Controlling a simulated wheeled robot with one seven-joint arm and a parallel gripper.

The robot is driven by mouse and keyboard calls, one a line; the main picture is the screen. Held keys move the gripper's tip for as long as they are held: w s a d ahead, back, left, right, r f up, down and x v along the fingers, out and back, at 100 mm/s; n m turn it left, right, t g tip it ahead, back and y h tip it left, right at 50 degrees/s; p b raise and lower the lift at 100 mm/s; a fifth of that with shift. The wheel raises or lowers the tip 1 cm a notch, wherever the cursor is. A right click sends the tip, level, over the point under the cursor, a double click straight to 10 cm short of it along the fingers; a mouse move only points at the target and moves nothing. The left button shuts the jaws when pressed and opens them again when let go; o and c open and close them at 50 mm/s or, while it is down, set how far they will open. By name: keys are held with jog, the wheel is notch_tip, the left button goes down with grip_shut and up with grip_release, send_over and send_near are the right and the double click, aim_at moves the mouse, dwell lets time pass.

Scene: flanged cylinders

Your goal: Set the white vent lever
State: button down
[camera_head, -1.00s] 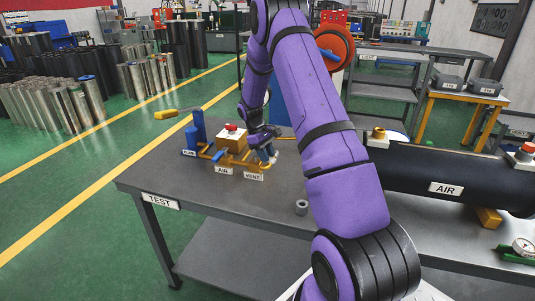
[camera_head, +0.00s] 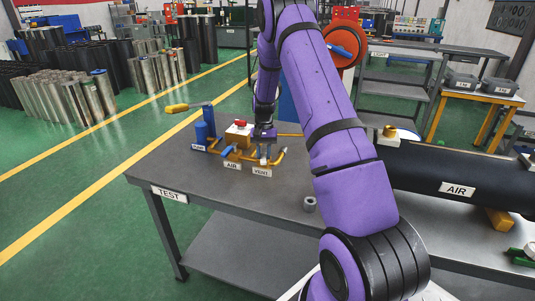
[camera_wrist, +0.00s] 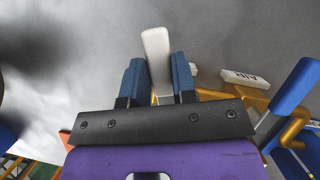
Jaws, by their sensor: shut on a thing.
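The white vent lever (camera_wrist: 156,45) stands between the two blue fingers of my gripper (camera_wrist: 158,72) in the wrist view. Its free end sticks out past the fingertips. My gripper is shut on it. In the head view my gripper (camera_head: 264,152) is low over the yellow pipework on the test table, just behind the VENT label (camera_head: 262,173). The lever's lower part is hidden by the gripper.
Left of my gripper are the blue air lever (camera_head: 229,150), the AIR label (camera_head: 231,166), a box with a red knob (camera_head: 240,124) and a blue pump (camera_head: 201,134) with a yellow handle. A grey ring (camera_head: 309,204) lies in front on the table (camera_head: 225,200).

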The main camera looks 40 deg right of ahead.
aim_at(263, 151)
jog(key=shift+w+a+m+t+y, duration=0.2)
jog(key=shift+w+a+m+t, duration=0.15)
jog(key=shift+m, duration=0.65)
jog(key=shift+w+a+m+t+y, duration=0.2)
jog(key=shift+w+m+t, duration=0.15)
jog(key=shift+m, duration=0.65)
jog(key=c, duration=0.9)
grip_release()
jog(key=shift+r, duration=0.1)
jog(key=v, duration=1)
jog(key=shift+w+d+r, duration=0.1)
jog(key=shift+d+r, duration=0.05)
jog(key=shift+r, duration=0.15)
